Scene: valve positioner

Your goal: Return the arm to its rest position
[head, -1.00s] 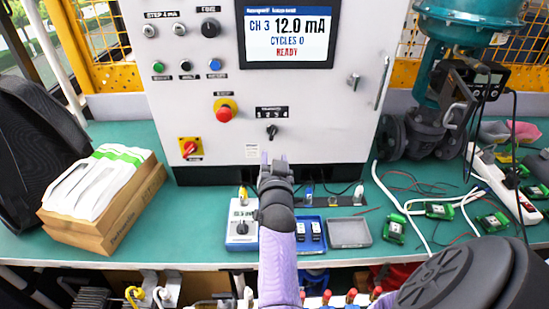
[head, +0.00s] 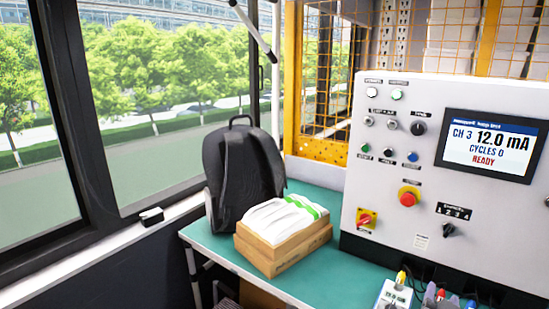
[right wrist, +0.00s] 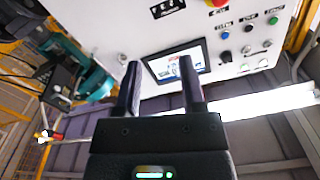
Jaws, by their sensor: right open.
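My right gripper (right wrist: 160,64) is open, with its two dark fingers apart and nothing between them in the right wrist view. Beyond the fingers is the control cabinet (right wrist: 207,87), upside down, with its lit screen (right wrist: 175,62). In the head view only the purplish tip of my right gripper (head: 430,296) shows at the bottom edge, below the cabinet (head: 395,228) front. The rest of the right arm is cut off. The screen (head: 489,145) reads CH 3, 12.0 mA, CYCLES 0, READY. My left gripper is not in view.
The green bench (head: 216,240) holds a dark backpack (head: 243,170) and a cardboard box (head: 283,250) of white packets at left. A white device (head: 394,294) stands below the cabinet. Yellow mesh (head: 330,90) is behind; windows are at left. The bench's right side is out of view.

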